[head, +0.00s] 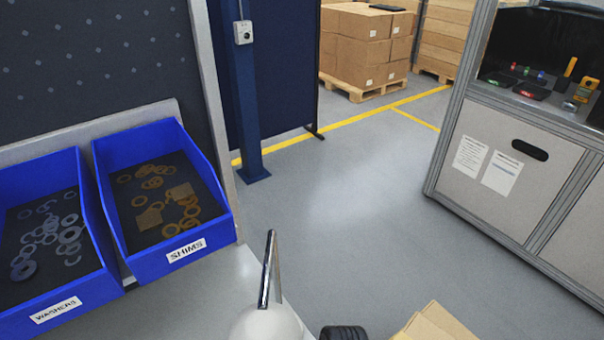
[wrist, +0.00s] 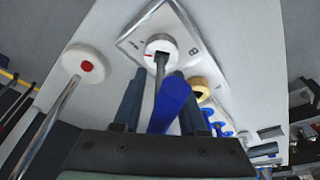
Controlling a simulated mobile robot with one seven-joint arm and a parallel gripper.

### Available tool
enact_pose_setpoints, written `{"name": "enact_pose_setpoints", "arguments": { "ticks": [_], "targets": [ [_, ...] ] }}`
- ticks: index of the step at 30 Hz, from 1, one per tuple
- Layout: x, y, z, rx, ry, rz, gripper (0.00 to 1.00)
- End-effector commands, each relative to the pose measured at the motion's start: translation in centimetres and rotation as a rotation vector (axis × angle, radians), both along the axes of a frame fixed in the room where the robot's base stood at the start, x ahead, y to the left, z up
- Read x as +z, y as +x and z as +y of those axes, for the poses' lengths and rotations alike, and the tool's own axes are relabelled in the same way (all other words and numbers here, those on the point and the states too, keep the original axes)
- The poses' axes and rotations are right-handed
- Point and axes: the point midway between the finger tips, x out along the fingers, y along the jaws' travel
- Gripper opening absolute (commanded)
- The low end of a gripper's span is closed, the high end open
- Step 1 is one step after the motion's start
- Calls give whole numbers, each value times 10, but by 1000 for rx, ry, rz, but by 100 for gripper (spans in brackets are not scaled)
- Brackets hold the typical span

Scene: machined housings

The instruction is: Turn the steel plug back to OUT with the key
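In the wrist view, the round pale plug (wrist: 174,44) sits in a light plate (wrist: 133,42) with small dark markings, too blurred to read surely. The key's grey shaft (wrist: 160,73) runs into the dark opening in the plug. The key's thick blue handle (wrist: 170,106) is tilted and lies between the fingers of my gripper (wrist: 159,76), covering part of the right finger. A strip of pale panel shows between the left finger and the handle. Whether the fingers press on the key is not clear. The head view does not show plug or key.
Left of the plug are a white disc with a red centre (wrist: 87,67) and a metal rod (wrist: 50,125). A tan ring (wrist: 201,90) and blue-capped parts (wrist: 217,125) lie close right. The head view shows blue bins of washers (head: 60,308) and shims (head: 185,256), and clear floor (head: 330,210).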

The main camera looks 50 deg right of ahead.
Motion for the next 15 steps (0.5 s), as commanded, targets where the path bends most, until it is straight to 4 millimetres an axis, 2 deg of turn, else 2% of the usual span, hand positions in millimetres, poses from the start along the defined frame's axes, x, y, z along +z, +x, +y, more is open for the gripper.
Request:
{"name": "enact_pose_setpoints", "arguments": {
  "ticks": [1,6,15],
  "targets": [
    [0,0,0,0,0,0,30],
    [0,0,0,0,0,0,0],
    [1,0,0,14,0,0,0]
  ]
}}
